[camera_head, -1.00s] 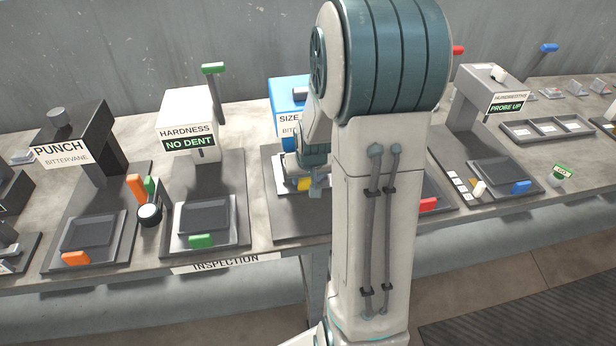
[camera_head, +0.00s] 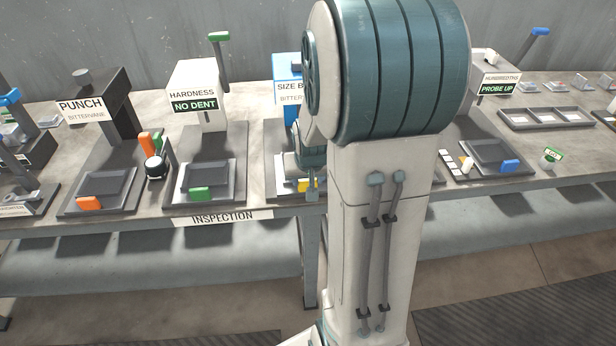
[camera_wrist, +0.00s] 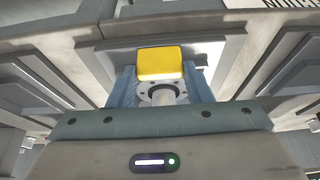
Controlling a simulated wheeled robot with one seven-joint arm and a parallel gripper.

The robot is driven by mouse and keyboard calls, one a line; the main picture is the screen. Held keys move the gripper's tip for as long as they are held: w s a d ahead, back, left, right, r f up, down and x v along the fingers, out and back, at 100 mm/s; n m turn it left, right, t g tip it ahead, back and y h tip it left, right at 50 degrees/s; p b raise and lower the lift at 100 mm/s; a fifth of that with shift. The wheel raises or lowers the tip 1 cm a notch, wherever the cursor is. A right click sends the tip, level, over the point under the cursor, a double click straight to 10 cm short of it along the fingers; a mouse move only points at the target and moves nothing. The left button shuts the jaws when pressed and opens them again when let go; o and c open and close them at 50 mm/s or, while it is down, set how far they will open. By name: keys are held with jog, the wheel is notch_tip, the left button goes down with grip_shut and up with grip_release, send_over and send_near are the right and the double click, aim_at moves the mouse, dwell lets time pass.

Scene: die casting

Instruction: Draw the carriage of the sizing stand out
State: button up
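The sizing stand (camera_head: 285,70) is blue with a white "SIZE" sign, partly hidden behind my arm. Its carriage (camera_head: 284,185) sits low at the front of the stand, near the table's front edge, with a yellow handle (camera_head: 308,184). My gripper (camera_head: 313,190) reaches down at this handle, mostly hidden by my arm. In the wrist view the yellow handle (camera_wrist: 160,63) stands between the two blue fingers, which look closed on its sides. A pale plate of the carriage (camera_wrist: 211,50) shows behind the handle.
The hardness stand (camera_head: 196,88) with a green handle and the punch stand (camera_head: 100,98) with an orange handle are to the left. The "HUNDREDTHS" stand (camera_head: 488,60) and a sectioned tray (camera_head: 545,118) are to the right. The floor before the table is clear.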

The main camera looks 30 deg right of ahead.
jog(key=o, duration=1.4)
jog(key=shift+s+a, duration=0.1)
jog(key=shift+s, duration=0.15)
jog(key=p+v, duration=0.1)
jog(key=v, duration=1.2)
jog(key=shift+r, duration=0.4)
jog(key=shift+s, duration=0.15)
